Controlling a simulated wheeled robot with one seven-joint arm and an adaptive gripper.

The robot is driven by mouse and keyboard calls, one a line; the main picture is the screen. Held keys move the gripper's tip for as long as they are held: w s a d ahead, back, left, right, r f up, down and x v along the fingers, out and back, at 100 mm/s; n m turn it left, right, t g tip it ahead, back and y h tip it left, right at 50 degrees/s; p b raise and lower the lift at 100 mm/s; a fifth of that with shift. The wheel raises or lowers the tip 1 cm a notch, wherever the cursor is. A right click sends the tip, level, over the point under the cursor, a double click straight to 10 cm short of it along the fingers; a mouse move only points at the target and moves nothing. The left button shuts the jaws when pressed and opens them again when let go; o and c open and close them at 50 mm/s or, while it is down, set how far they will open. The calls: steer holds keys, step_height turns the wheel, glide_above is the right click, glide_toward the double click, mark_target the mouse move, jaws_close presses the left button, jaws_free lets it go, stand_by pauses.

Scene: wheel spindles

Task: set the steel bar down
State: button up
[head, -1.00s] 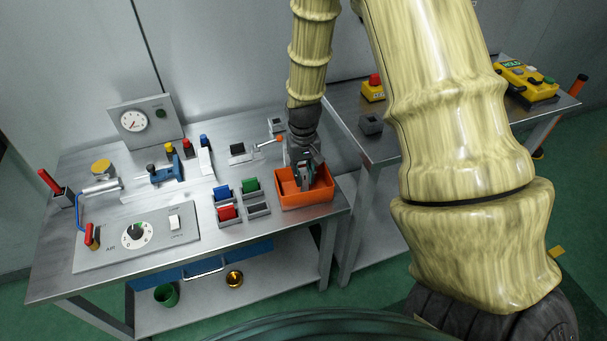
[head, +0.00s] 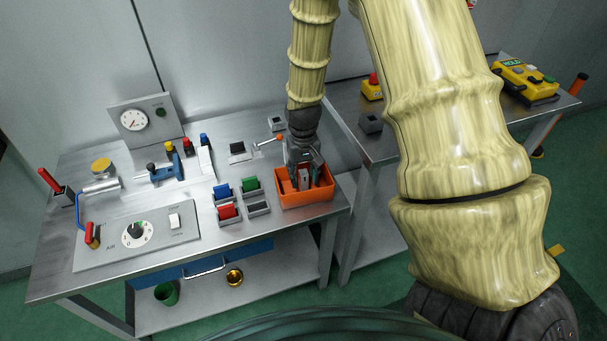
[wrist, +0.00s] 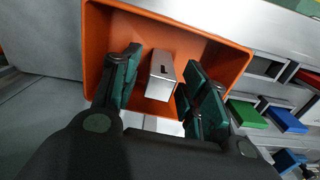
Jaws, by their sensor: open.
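The steel bar (wrist: 162,72) is a short grey block with a dark slot in its end. In the wrist view it is inside the orange bin (wrist: 210,35), between my gripper's spread green-padded fingers. A gap shows on its left; on its right it is very close to the finger, and I cannot tell if they touch. My gripper (wrist: 163,62) is open and reaches down into the bin. In the head view my gripper (head: 306,178) is over the orange bin (head: 306,197) at the bench's right end. The bar's lower end is hidden.
Small trays with blue (head: 222,192), green (head: 251,185) and red (head: 228,211) blocks stand just left of the bin. A lever with an orange knob (head: 279,138) is behind it. A second table (head: 375,145) stands to the right.

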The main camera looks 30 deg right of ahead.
step_height(320, 180, up, 12)
steer(key=b, duration=0.1)
stand_by(0.6)
